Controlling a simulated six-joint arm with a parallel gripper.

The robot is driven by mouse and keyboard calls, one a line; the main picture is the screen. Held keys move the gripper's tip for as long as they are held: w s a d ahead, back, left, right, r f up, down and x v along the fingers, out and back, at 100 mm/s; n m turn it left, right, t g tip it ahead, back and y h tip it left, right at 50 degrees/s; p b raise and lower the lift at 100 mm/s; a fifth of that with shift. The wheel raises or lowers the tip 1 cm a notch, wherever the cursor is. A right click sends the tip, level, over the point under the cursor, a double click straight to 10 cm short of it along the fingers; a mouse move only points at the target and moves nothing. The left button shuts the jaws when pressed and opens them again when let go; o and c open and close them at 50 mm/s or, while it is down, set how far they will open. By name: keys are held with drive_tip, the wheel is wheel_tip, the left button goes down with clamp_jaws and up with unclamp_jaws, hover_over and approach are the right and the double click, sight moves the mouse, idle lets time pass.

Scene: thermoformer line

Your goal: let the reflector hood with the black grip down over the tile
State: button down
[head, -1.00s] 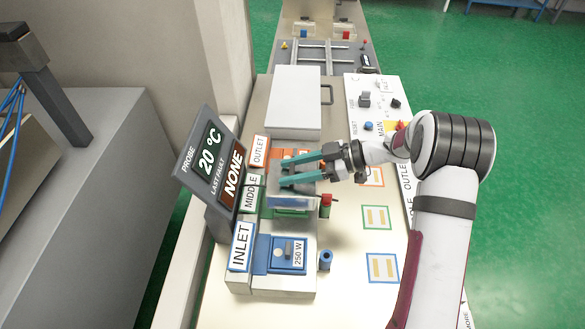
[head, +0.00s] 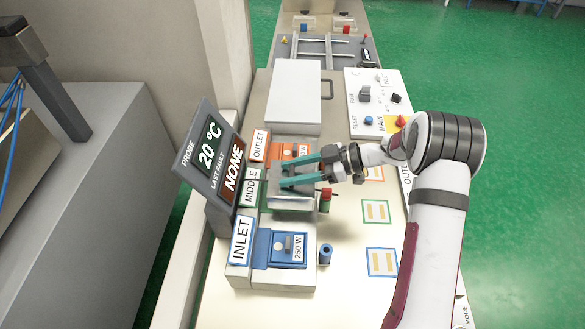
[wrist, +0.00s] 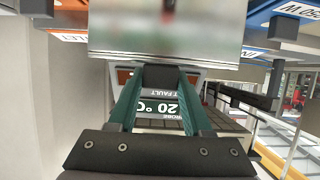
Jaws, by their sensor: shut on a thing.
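The reflector hood (head: 292,190) is a grey metal box over the green middle station in the head view. My gripper (head: 286,174) has teal fingers and is shut on the hood's black grip. In the wrist view the black grip (wrist: 158,77) sits between the fingers, and the hood's shiny metal side (wrist: 165,35) fills the upper middle. The tile is not visible at the middle station; the hood and fingers cover that spot. I cannot tell whether the hood is touching the station or held just above it.
The blue inlet station (head: 284,248) is in front and the orange outlet station (head: 288,149) behind. The probe display (head: 211,160) leans close on the left. A red-topped green post (head: 325,199) stands right of the hood, and a blue post (head: 325,254) further forward.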

drive_tip(key=shift+f, duration=1.4)
drive_tip(key=shift+c, duration=1.2)
unclamp_jaws()
drive_tip(key=shift+d, duration=0.1)
drive_tip(key=v, duration=1.5)
drive_tip(key=shift+d, duration=0.25)
